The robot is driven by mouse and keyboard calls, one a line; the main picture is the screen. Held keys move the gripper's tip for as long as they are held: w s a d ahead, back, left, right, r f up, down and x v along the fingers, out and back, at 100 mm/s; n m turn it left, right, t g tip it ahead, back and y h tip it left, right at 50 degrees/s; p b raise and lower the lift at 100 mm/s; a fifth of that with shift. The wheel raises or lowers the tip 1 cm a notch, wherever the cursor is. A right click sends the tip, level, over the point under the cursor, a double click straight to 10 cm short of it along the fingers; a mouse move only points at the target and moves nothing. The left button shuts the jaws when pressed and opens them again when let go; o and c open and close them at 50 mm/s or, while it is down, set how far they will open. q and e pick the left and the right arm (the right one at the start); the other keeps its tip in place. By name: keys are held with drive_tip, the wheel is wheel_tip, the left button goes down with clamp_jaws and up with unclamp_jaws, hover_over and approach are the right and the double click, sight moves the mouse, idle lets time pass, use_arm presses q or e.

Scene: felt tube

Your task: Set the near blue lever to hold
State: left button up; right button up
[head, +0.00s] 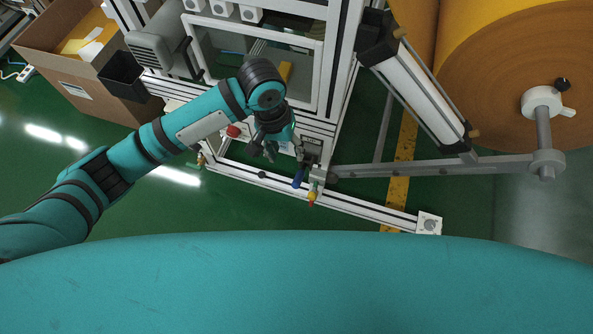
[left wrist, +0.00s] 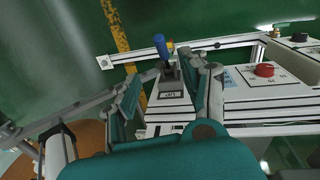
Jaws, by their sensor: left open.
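The blue lever (head: 299,177) sticks out at the front of the machine frame, just right of and below my left gripper in the head view. In the left wrist view the blue handle (left wrist: 161,46) stands up from a grey mount, beyond my fingertips and between their lines. A small label plate (left wrist: 170,95) lies at its base; I cannot read it surely. My left gripper (head: 271,150) is open and empty, its fingers (left wrist: 163,78) spread on either side of the lever's mount. Contact with the lever is not visible. My right gripper is out of view.
A red knob (head: 233,131) on a white box is left of the gripper and shows in the wrist view (left wrist: 264,69). A grey bar (head: 430,168) and a large orange roll (head: 520,60) stand right.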

sight(296, 181)
use_arm(q)
drive_tip(key=f, duration=0.5)
drive_tip(key=d+f, duration=0.1)
drive_tip(key=f, duration=0.5)
drive_tip(key=s+d+f+b, duration=0.1)
drive_tip(key=f, duration=0.5)
drive_tip(key=shift+d, duration=0.2)
clamp_jaws()
